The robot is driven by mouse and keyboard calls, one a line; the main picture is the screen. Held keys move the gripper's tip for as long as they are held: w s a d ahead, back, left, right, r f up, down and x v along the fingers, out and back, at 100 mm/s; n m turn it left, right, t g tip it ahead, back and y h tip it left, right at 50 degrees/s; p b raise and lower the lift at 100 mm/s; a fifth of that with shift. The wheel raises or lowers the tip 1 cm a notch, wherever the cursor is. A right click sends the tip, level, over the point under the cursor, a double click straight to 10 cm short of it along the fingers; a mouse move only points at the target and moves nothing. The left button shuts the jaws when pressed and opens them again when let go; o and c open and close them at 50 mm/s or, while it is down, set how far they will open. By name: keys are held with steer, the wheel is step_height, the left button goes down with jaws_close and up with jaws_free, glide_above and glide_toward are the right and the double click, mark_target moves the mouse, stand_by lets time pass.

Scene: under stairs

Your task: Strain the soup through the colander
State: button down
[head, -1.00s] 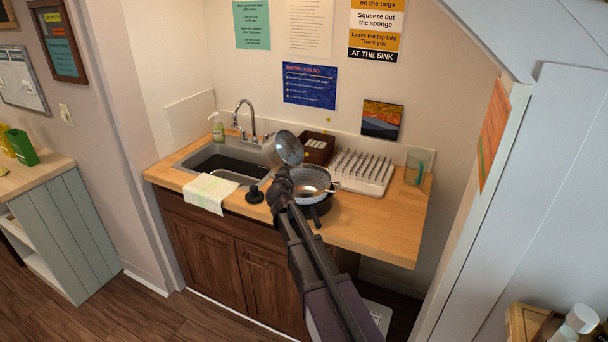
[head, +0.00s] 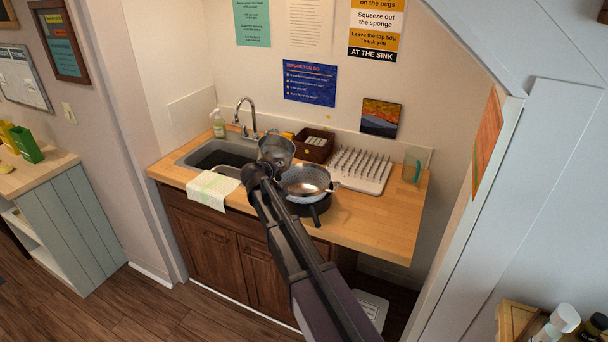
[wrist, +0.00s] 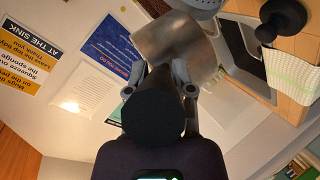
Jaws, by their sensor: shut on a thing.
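My gripper (head: 262,172) is shut on the dark handle (wrist: 152,115) of a grey metal pot (head: 276,150). The pot is held in the air in front of the sink, its open mouth facing mostly up in the head view. The pot also shows in the wrist view (wrist: 165,40), beyond the fingers. The colander (head: 305,181), a perforated grey bowl, sits over a dark pot (head: 311,209) on the counter, just right of my gripper. My arm hides part of both. I cannot make out soup in the held pot.
The sink (head: 222,156) with its tap is behind left, a towel (head: 213,192) over its front edge. A dish rack (head: 360,172), a brown box (head: 314,144) and a glass (head: 412,172) stand behind. The counter's right front (head: 375,225) is clear.

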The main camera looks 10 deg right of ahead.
mark_target(276, 160)
steer(key=shift+w+a+r+n, duration=0.3)
steer(key=shift+w+a+r, duration=0.1)
steer(key=shift+r, duration=0.05)
steer(key=shift+s+d+f, duration=0.1)
steer(key=shift+f, duration=0.05)
steer(key=shift+w+a+r+n+g+h+p, duration=0.35)
steer(key=shift+w+a+r+h+p, duration=0.2)
steer(key=shift+a, duration=0.2)
steer(key=shift+a+n, duration=0.1)
steer(key=shift+n, duration=0.15)
step_height(276, 160, up, 4)
steer(key=p, duration=0.4)
steer(key=shift+s, duration=0.1)
steer(key=shift+s+f, duration=0.1)
steer(key=shift+f, duration=0.05)
